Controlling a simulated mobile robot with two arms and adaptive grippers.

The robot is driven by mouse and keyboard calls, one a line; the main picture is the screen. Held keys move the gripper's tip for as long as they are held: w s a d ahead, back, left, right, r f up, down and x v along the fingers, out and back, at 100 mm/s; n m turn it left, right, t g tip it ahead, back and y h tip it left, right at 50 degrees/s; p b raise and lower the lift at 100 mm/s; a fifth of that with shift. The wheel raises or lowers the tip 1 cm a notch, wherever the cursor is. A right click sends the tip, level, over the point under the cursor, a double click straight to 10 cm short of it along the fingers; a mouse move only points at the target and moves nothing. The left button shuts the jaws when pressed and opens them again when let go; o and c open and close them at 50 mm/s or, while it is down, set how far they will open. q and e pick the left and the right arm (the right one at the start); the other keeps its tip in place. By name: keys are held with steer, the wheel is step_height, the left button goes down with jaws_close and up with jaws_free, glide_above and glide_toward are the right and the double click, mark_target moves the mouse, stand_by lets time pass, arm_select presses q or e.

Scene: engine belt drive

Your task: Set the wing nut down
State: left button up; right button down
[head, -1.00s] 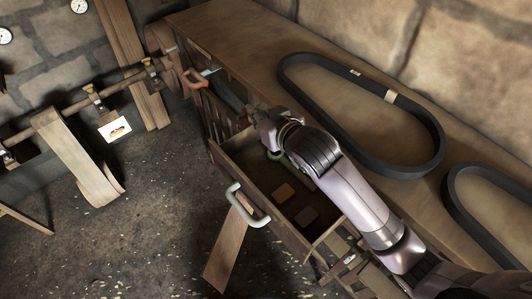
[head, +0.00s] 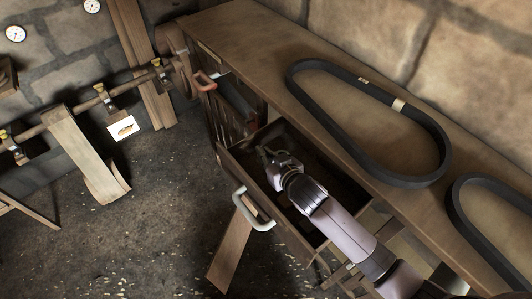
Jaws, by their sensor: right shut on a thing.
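My right gripper (head: 265,154) is inside the open drawer (head: 236,170), near its far left end. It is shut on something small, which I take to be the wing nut. The wing nut itself is hidden or too small to make out. My right arm reaches in from the lower right and covers much of the drawer's floor. I cannot tell whether the held thing touches the drawer floor. My left gripper is not in view.
The drawer's pale handle (head: 253,211) sticks out at its front. A workbench top (head: 270,50) lies behind, with a large black belt (head: 365,150) and a second belt (head: 480,220).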

steer(key=shift+f+b, duration=0.35)
steer(key=shift+f, duration=0.25)
steer(key=c, duration=1.7)
jaws_free()
steer(key=shift+r+p, duration=0.4)
steer(key=shift+r, duration=0.15)
steer(key=b+v, duration=0.1)
steer(key=v, duration=1.1)
steer(key=shift+d+b, duration=0.1)
steer(key=shift+b, duration=0.3)
